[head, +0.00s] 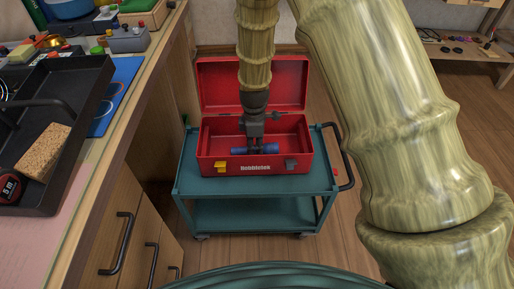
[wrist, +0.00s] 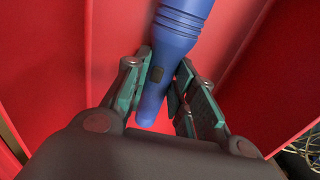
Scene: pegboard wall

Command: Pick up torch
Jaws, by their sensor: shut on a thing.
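The torch (head: 262,150) is blue and lies across inside the open red toolbox (head: 250,169). In the wrist view the torch (wrist: 172,42) runs between my two fingers, with its wider ribbed end beyond them and a dark button on its side. My gripper (head: 255,145) reaches down into the toolbox and is shut on the torch. The wrist view also shows my gripper (wrist: 165,95) with a finger on each side of the torch. I cannot tell whether the torch touches the toolbox floor.
The toolbox stands on a teal cart (head: 200,187) with its lid (head: 225,85) raised behind. At left is a workbench with a black tray (head: 62,150) holding a sponge-like block (head: 43,150) and a tape measure (head: 10,187). Toolbox walls surround my gripper closely.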

